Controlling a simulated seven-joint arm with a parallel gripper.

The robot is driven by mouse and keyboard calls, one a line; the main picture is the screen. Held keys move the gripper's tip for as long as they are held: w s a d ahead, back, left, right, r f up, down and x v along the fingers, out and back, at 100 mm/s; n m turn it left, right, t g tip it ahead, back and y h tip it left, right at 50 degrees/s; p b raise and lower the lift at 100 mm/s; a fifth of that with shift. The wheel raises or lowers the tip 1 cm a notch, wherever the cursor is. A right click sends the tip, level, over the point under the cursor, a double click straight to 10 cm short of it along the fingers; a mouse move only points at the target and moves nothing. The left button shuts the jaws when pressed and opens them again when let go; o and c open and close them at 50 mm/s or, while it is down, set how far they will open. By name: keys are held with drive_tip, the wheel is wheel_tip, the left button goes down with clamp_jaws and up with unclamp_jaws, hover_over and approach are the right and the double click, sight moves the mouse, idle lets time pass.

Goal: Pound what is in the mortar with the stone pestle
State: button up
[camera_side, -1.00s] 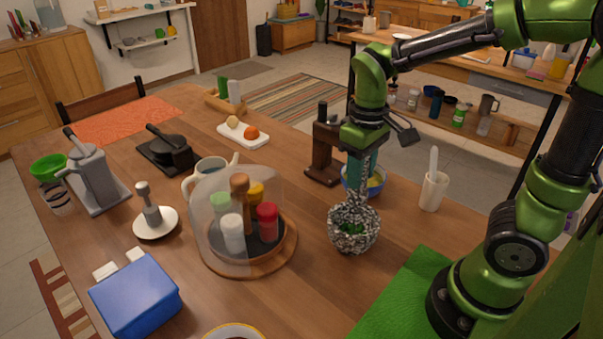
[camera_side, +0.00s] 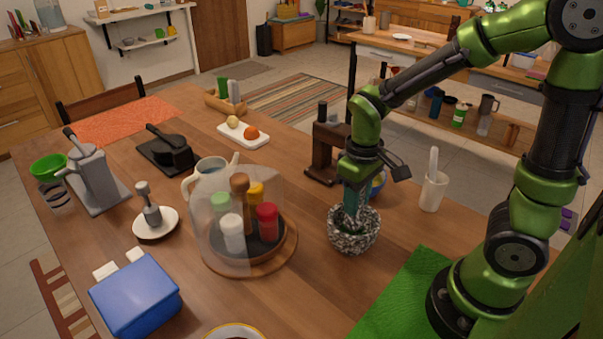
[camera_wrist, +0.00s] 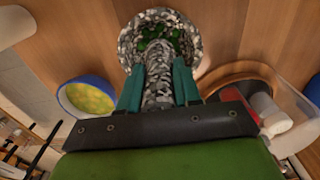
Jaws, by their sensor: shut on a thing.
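The mortar (camera_side: 353,236) is a speckled black-and-white stone bowl standing on the wooden table. It also shows in the wrist view (camera_wrist: 196,36), with dark green bits (camera_wrist: 158,34) inside. My gripper (camera_side: 351,203) points down at the mortar's mouth. In the wrist view my gripper (camera_wrist: 158,88) has its teal fingers shut on the speckled stone pestle (camera_wrist: 157,72). The pestle reaches down into the mortar. Its lower end is largely hidden in the side view, and I cannot tell how firmly it touches the green bits.
Left of the mortar is a round wooden tray (camera_side: 290,250) with spice shakers under a clear cover (camera_side: 208,215). Behind it are a blue bowl (camera_side: 378,184) of yellow stuff and a dark brown stand (camera_side: 324,150).

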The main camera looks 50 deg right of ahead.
drive_tip(key=shift+f, duration=1.5)
clamp_jaws()
drive_tip(key=shift+r, duration=0.1)
drive_tip(key=shift+w+r, duration=0.15)
drive_tip(key=shift+r, duration=0.6)
drive_tip(key=shift+w+r, duration=0.15)
drive_tip(key=shift+r, duration=0.55)
drive_tip(key=shift+f, duration=1.55)
